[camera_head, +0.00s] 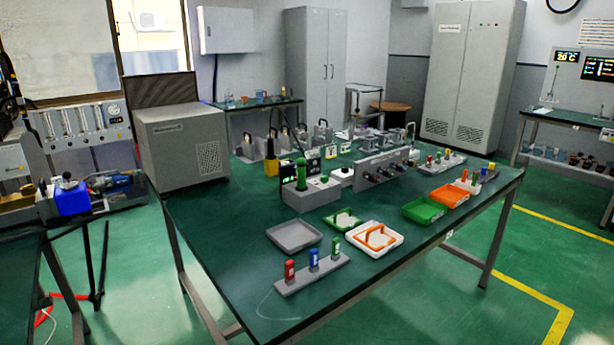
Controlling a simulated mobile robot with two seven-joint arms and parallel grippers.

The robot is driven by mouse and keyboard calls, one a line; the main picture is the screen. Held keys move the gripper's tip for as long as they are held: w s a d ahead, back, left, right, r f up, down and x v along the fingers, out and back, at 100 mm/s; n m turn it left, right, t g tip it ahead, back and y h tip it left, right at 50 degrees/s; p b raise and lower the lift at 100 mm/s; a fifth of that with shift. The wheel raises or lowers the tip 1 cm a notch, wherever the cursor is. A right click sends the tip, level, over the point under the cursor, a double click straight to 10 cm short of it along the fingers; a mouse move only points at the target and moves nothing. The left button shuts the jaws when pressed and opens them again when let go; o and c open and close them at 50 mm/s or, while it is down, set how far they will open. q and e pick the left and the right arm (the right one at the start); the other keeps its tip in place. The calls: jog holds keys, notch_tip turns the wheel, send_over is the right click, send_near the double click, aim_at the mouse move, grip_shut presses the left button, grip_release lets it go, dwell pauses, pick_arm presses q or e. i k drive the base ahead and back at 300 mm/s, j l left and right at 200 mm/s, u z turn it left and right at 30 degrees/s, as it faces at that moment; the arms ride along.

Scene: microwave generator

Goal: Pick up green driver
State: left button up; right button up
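A small rack (311,276) stands at the near edge of the green-topped table. It holds three upright handled pieces: a red one (290,272) at left, a blue one (313,259) in the middle and a green one (335,247) at right. The green one looks like a driver, but it is too small to be sure. Another green upright cylinder (301,174) stands on a grey box (311,194) farther back. Neither of my grippers is in view.
A grey tray (294,236), a small green tray (343,219) and a white tray (376,240) with an orange handle-like piece lie behind the rack. Green (423,210) and orange (450,195) bins are to the right.

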aim_at(301, 163)
jog(key=i+l, duration=0.15)
jog(key=l, duration=0.2)
jog(key=i+l+u, duration=0.15)
jog(key=l, duration=0.25)
jog(key=i+l, duration=0.2)
jog(key=l, duration=0.2)
jog(key=i+l+u, duration=0.1)
jog(key=l, duration=0.3)
